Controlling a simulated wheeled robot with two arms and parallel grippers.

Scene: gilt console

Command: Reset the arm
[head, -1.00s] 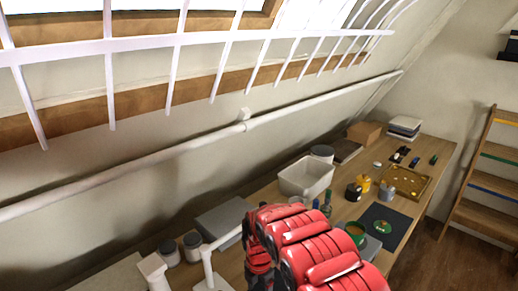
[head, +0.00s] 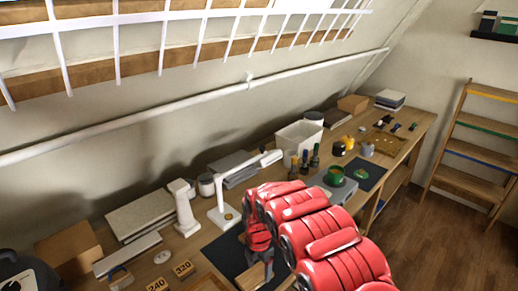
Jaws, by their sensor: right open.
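My right arm, red and segmented, comes in from the lower right and bends down at its far end. My right gripper (head: 258,268) is at that end, small and dark, pointing down over the dark mat (head: 225,256) on the wooden console. It is open. A light wooden block (head: 250,278) shows right beside the jaws; I cannot tell whether they touch it. My left gripper is not in view.
Two wooden number blocks (head: 184,269), a white lamp (head: 222,207) and a white post-like stand (head: 183,207) are to the left. A shelf ladder (head: 470,150) is at the right.

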